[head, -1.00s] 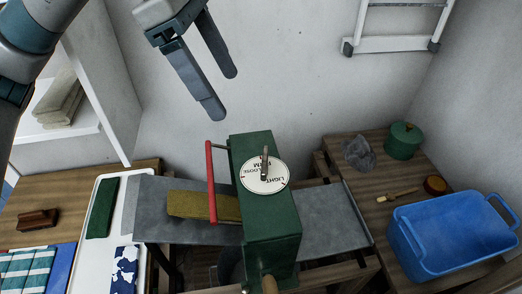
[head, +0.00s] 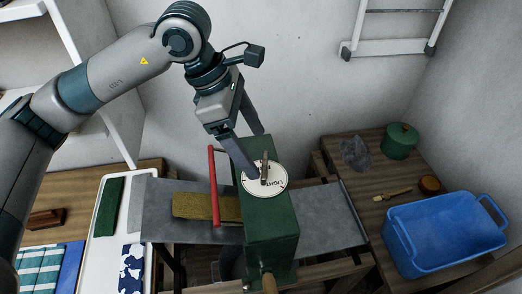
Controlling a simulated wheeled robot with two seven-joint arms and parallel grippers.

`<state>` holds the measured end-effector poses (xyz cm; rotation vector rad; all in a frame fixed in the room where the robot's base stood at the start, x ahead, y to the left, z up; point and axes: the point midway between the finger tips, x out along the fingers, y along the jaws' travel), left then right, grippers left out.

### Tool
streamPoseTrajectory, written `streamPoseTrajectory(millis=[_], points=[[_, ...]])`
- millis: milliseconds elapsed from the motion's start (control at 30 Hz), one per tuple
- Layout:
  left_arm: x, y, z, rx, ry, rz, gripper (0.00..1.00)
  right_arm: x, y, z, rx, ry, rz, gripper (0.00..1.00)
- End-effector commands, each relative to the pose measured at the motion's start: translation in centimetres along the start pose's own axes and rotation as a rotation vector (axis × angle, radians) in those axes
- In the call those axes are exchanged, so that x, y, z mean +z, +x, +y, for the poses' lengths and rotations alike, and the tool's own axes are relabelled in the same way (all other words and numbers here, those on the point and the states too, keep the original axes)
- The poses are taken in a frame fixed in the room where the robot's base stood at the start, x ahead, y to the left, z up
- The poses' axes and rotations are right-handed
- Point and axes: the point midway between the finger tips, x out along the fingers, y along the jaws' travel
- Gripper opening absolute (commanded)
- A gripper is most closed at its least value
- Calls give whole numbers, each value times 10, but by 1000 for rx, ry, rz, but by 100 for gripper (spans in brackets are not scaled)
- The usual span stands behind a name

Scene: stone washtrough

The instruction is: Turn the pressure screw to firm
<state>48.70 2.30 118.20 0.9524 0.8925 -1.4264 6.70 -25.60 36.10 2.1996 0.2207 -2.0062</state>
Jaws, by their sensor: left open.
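The pressure screw's handle (head: 264,168) stands up from a white round dial (head: 277,185) on top of the green press box (head: 268,228). The word LIGHT shows on the dial; my left gripper hides its left part. My left gripper (head: 257,155) is open, with its fingers pointing down over the dial, one finger close to the handle's left side and the other behind it. I cannot tell whether either finger touches the handle. My right gripper is not in view.
A red bar (head: 213,187) stands left of the press, above a mustard cloth (head: 195,206) on the grey board (head: 155,220). A blue tub (head: 440,235), a green pot (head: 401,140) and a brush (head: 392,196) are at right. The wall behind is bare near the press.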

Motion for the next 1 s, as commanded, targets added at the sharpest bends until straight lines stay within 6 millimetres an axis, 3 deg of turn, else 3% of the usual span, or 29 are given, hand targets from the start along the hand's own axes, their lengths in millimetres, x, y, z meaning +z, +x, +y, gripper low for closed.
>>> streamPoseTrajectory(millis=[300,733,767,933,1000], points=[[0,40,0,-1,-1,0,81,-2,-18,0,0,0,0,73],[0,49,0,1,0,0,81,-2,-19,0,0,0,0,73],[0,49,0,1,0,0,79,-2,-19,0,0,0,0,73],[0,49,0,1,0,0,40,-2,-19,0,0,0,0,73],[0,48,0,1,0,0,40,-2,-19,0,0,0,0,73]])
